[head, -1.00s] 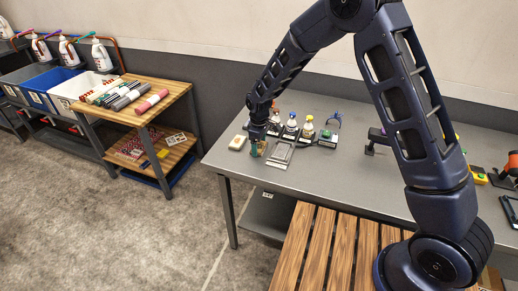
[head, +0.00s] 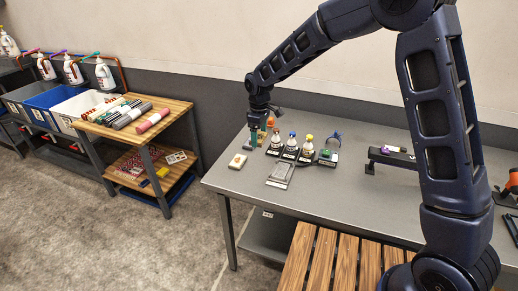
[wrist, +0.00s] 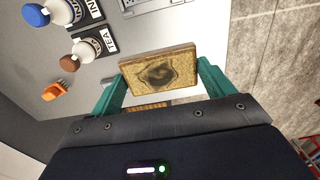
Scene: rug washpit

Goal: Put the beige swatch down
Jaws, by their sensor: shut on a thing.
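The beige swatch (wrist: 160,72) is a flat square with a gold-beige patterned face and a dark stain in its middle. My gripper (wrist: 162,88) is shut on it, with a teal finger at each side edge. In the head view my gripper (head: 258,138) points down over the back left part of the grey table (head: 225,181), behind a small pale block (head: 238,161) and left of the bottles. The swatch is hard to make out there. I cannot tell its height above the table.
Several labelled bottles (head: 291,144) stand close to the right of my gripper. A grey tray (head: 281,174) lies in front of them. An orange brush-like thing (wrist: 58,90) is near the bottles. The table's left edge is close; its front middle is clear. A wooden shelf cart (head: 178,112) stands left.

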